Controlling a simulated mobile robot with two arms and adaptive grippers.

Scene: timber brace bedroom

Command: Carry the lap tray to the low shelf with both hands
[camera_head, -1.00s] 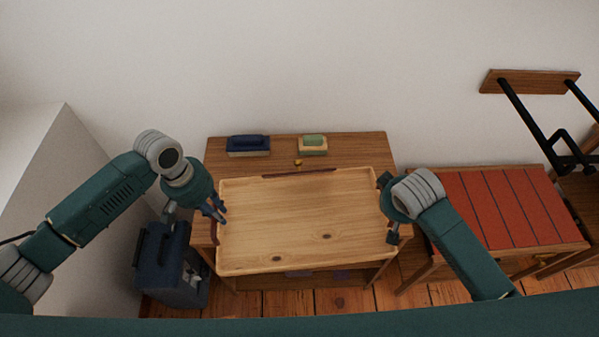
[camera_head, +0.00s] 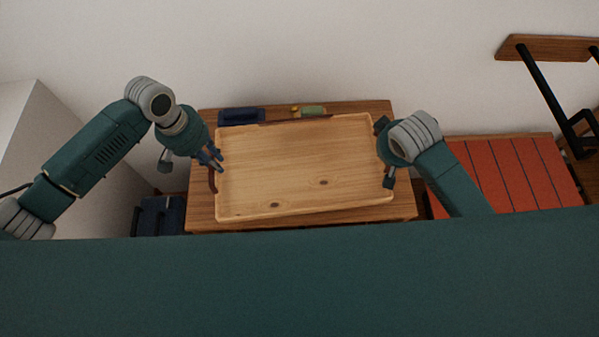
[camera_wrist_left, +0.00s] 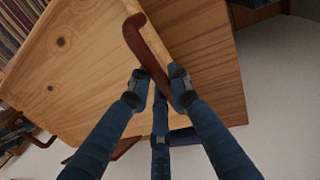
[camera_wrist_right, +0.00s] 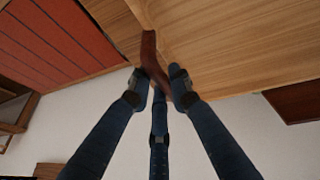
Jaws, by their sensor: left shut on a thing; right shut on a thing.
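The lap tray (camera_head: 300,165) is a pale wooden tray with a raised rim and dark handles at its two short ends. In the head view it is over the wooden shelf unit (camera_head: 203,212), its left end slightly lower in the picture. My left gripper (camera_head: 217,160) is at the tray's left end. In the left wrist view its fingers (camera_wrist_left: 160,88) are shut on the brown handle (camera_wrist_left: 145,45). My right gripper (camera_head: 386,155) is at the right end. In the right wrist view its fingers (camera_wrist_right: 160,88) are shut on the other handle (camera_wrist_right: 150,50).
A dark blue box (camera_head: 241,117) and a green-topped box (camera_head: 312,111) stand at the back of the unit's top. A dark blue case (camera_head: 160,215) stands on the left. A red slatted bench (camera_head: 510,175) is on the right, below a wall bracket (camera_head: 550,47).

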